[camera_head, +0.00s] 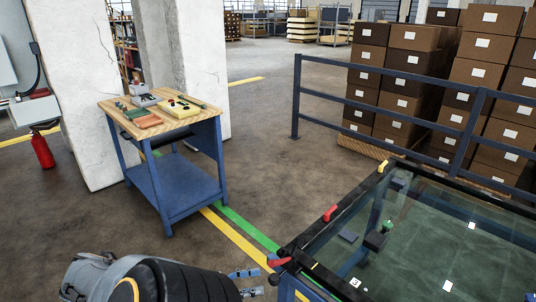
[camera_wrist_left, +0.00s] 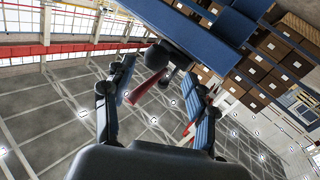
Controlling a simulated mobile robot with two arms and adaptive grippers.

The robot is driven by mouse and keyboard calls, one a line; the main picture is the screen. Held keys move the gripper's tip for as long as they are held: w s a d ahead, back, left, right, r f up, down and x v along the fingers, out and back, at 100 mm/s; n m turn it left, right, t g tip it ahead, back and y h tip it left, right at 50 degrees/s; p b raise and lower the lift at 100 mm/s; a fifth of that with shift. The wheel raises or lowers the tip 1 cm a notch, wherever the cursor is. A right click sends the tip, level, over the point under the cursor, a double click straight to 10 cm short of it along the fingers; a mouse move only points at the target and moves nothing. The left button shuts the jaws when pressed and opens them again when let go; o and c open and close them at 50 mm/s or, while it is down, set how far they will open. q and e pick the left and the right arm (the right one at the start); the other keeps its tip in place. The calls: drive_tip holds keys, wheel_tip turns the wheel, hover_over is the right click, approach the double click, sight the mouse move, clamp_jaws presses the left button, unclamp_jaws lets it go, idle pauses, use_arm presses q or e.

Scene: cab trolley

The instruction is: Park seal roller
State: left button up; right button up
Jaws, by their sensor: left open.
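My left gripper (camera_head: 248,283) reaches in at the bottom of the head view, left of the near corner of a glass-topped frame (camera_head: 300,249). In the left wrist view its two fingers (camera_wrist_left: 160,100) are apart, with nothing held between them. A red handle-like piece (camera_head: 278,261) sits at that corner, just right of the fingertips. In the wrist view, a red piece (camera_wrist_left: 146,86) beside a dark rounded part (camera_wrist_left: 157,55) shows beyond the fingers, apart from them. I cannot tell for sure which thing is the seal roller. My right gripper is not in view.
Another red piece (camera_head: 331,213) and a yellow one (camera_head: 383,167) sit along the frame's edge. A green-topped dark object (camera_head: 387,227) shows at the glass. A blue workbench (camera_head: 178,190) holds trays and small parts. A blue railing (camera_head: 400,80) fronts stacked boxes.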

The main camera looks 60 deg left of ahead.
use_arm(q)
drive_tip(key=v, duration=0.6)
drive_tip(key=shift+s, duration=0.15)
